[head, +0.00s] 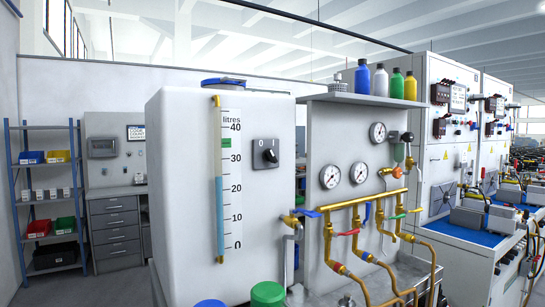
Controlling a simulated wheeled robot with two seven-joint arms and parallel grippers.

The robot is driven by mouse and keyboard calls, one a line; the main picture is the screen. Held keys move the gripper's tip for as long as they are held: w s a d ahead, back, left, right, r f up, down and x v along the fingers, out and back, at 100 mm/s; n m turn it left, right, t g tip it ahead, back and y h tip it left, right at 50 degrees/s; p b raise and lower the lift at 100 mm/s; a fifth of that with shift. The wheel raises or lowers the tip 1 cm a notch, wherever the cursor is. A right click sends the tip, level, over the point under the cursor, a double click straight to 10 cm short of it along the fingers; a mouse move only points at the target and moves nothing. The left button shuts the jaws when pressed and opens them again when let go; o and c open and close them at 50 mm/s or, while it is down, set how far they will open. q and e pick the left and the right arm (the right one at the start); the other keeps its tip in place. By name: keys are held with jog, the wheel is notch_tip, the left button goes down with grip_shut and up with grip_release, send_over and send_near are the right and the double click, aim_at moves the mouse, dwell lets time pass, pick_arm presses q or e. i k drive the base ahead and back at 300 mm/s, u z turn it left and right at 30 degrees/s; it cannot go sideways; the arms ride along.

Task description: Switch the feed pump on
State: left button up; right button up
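A rotary switch (270,155) with a black knob sits on a grey plate marked 0 and I, on the right face of a large white tank (180,190). The small picture does not show clearly which mark the knob points at. The tank's front corner has a litre scale (219,180) with a blue column up to a little above 20 and a green mark near 35. No pump is clearly visible. Neither of my grippers is in view.
Right of the tank, a panel carries round gauges (330,176) and brass pipes (350,203) with coloured valve levers. Bottles (380,80) stand on its top shelf. Green (268,294) and blue lids show at the bottom edge. A blue shelf rack (48,190) stands far left.

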aim_at(268, 154)
jog(key=z, duration=0.45)
jog(key=k, duration=0.3)
jog(key=u, duration=1.4)
jog(key=i, duration=0.85)
jog(key=z, duration=0.8)
jog(key=i, duration=0.55)
jog(key=z, duration=0.65)
